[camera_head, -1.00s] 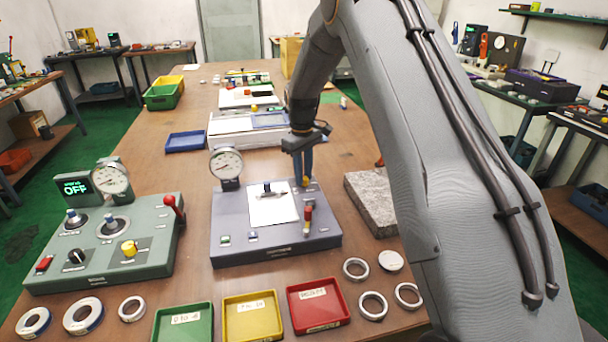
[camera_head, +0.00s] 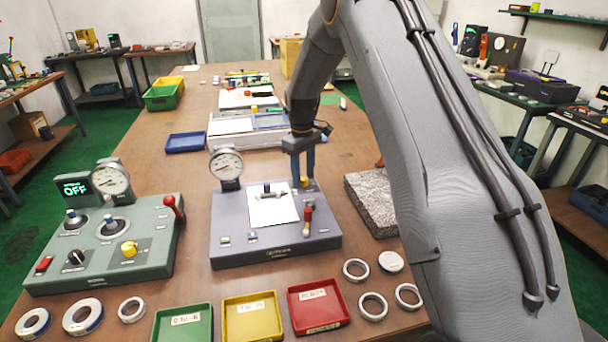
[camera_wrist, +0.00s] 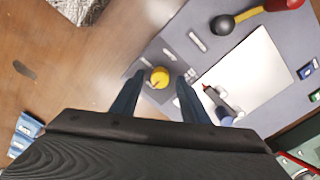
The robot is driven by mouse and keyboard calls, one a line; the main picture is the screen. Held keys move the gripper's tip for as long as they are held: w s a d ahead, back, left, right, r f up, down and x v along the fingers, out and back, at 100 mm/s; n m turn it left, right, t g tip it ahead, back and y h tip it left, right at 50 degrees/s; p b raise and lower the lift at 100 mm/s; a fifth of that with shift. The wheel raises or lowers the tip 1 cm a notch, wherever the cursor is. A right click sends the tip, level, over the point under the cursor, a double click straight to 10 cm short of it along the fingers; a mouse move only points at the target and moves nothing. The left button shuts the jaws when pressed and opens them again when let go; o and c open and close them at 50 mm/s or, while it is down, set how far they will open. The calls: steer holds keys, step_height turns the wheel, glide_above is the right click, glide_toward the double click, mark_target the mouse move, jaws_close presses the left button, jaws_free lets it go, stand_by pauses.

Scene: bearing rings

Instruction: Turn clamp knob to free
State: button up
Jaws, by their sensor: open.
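A small yellow knob (camera_head: 305,182) stands at the back right corner of the grey gauge fixture (camera_head: 226,252); I take it to be the clamp knob. In the wrist view the knob (camera_wrist: 159,77) shows round, with printed marks beside it too small to read. My gripper (camera_head: 303,176) points down over that corner. Its two blue fingers stand apart, and in the wrist view the gripper (camera_wrist: 160,82) has the knob between its fingertips with a gap on each side. I cannot tell how far down the fingers reach around it.
A red-handled lever (camera_head: 308,214), a dial gauge (camera_head: 227,166) and a white plate (camera_head: 272,209) are on the fixture. A granite block (camera_head: 372,205) lies to its right. Green, yellow and red trays (camera_head: 318,306) and several rings stand in front. A green control box (camera_head: 100,262) is left.

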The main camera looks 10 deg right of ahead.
mark_target(303, 179)
step_height(303, 179, up, 8)
steer(key=shift+s+a+f+b, duration=0.1)
steer(key=shift+b, duration=0.85)
steer(key=shift+s, duration=0.1)
steer(key=s+f+m, duration=0.2)
steer(key=s+m, duration=0.1)
steer(key=s, duration=1.4)
steer(key=s+f+m, duration=0.1)
steer(key=s+m, duration=0.3)
steer(key=s, duration=1.4)
steer(key=shift+s+d+f, duration=0.3)
steer(key=shift+s+f, duration=0.05)
steer(key=shift+f, duration=0.05)
steer(key=shift+c, duration=0.2)
